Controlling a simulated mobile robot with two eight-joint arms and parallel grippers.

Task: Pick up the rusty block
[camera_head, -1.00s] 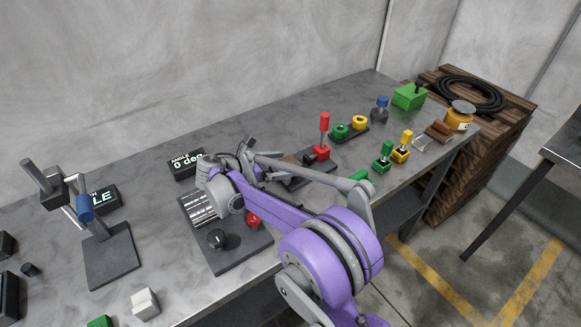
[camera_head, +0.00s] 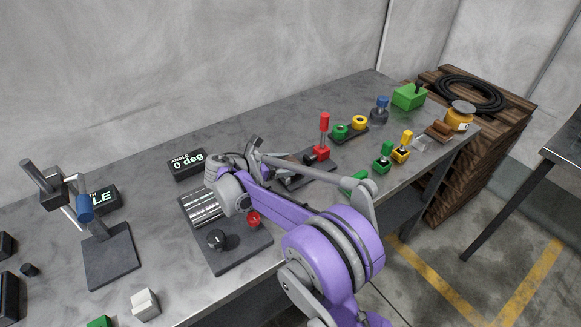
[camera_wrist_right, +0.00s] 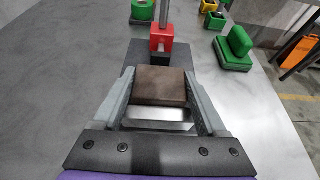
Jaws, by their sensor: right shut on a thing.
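The brown, rusty-looking block (camera_wrist_right: 161,86) sits between the two grey fingers of my right gripper in the right wrist view. My right gripper (camera_wrist_right: 160,92) is shut on it, with a finger along each side. In the head view my right gripper (camera_head: 290,172) is partly hidden by my own purple and grey arm, near the dark plate with the red lever. I cannot make out the held block clearly there. My left gripper is not in view.
The red lever block (camera_wrist_right: 162,38) stands just beyond the held block; it also shows in the head view (camera_head: 321,152). Green (camera_head: 382,160) and yellow (camera_head: 401,150) lever blocks stand to the right. Another brown piece (camera_head: 438,130) lies near the table's right end.

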